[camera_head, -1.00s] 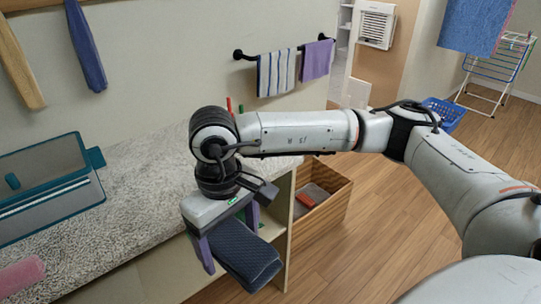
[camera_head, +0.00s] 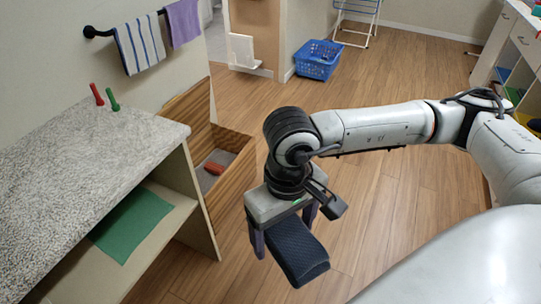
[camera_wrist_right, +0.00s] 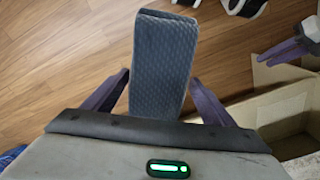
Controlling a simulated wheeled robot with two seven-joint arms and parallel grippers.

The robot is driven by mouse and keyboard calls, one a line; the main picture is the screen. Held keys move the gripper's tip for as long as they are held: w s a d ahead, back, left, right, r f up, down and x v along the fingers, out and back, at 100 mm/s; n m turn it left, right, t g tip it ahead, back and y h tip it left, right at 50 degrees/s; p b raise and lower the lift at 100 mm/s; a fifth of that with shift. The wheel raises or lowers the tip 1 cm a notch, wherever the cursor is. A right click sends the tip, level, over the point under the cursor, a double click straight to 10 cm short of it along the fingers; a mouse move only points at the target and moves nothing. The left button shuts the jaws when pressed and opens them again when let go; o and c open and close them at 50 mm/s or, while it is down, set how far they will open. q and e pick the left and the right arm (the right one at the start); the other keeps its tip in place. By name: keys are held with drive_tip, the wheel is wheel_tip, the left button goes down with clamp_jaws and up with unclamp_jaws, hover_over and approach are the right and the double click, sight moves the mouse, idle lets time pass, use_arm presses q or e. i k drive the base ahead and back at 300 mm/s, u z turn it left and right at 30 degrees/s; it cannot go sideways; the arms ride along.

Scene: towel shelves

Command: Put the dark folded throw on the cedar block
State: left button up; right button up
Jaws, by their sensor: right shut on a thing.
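The dark folded throw (camera_head: 298,252) is navy and textured. My right gripper (camera_head: 286,230) is shut on it and holds it in the air over the wooden floor, right of the shelf unit. In the right wrist view the throw (camera_wrist_right: 163,60) sticks out from between the purple fingers. A small reddish-brown block (camera_head: 215,167) lies inside the wooden crate, left of and beyond the gripper; I cannot tell whether it is the cedar block. What seems to be my left gripper (camera_wrist_right: 288,48) shows partly at the right edge of the right wrist view; its opening is unclear.
The wooden crate (camera_head: 233,178) stands on the floor beside the shelf unit (camera_head: 110,135). A green cloth (camera_head: 132,222) lies on the lower shelf. Red and green pegs (camera_head: 112,98) stand on the top. A blue basket (camera_head: 318,58) is farther back. Open floor (camera_head: 400,215) lies to the right.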

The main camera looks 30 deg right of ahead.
sight(214, 167)
drive_tip(key=z, duration=1.45)
drive_tip(key=i, duration=3)
drive_tip(key=u, duration=3.4)
drive_tip(key=i, duration=0.45)
drive_tip(key=u, duration=0.05)
